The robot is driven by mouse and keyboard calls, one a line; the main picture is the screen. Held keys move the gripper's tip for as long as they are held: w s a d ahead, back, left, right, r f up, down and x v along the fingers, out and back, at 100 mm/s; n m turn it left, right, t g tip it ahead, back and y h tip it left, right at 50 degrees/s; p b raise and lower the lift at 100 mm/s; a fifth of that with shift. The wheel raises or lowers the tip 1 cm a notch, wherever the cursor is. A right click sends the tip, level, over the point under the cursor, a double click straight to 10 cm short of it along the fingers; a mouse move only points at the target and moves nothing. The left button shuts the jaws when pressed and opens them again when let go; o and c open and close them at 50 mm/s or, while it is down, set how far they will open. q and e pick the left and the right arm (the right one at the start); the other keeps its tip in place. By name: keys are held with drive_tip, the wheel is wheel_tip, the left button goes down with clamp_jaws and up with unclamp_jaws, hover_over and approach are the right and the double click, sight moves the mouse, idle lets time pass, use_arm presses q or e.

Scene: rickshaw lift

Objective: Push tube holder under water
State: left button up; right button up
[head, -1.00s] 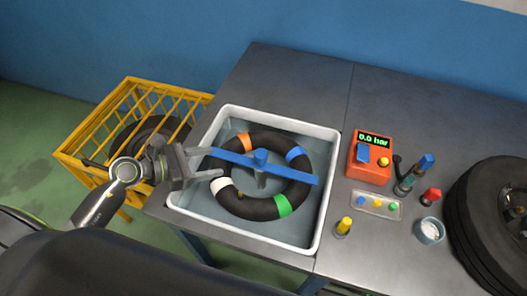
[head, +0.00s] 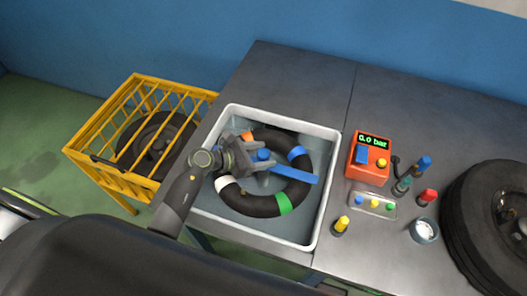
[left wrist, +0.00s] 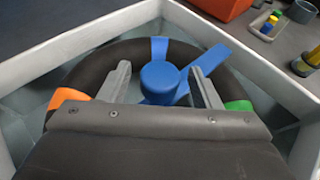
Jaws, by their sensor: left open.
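The blue tube holder (head: 298,173) is a flat bar with a round blue knob (left wrist: 160,80) at its middle. It lies across a black inner tube (head: 262,207) with orange, blue, white and green bands. Both are in a white-rimmed water basin (head: 322,200). My left gripper (head: 268,172) is over the basin, open, with its fingers on either side of the knob. In the left wrist view the two fingers flank the knob with gaps. I cannot tell whether they touch the bar. My arm hides the bar's left part. My right gripper is not in view.
An orange pressure box (head: 369,158) reading 0.0 bar stands right of the basin. Near it are a small tray of coloured caps (head: 374,204), several small bottles, a cup (head: 424,231) and a big tyre (head: 490,215). A yellow cage (head: 125,180) with a tyre stands left.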

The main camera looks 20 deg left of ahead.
use_arm(q)
drive_tip(key=shift+w+d+f, duration=0.15)
drive_tip(key=shift+w+d, duration=0.1)
drive_tip(key=shift+d, duration=0.05)
clamp_jaws()
idle(0.3)
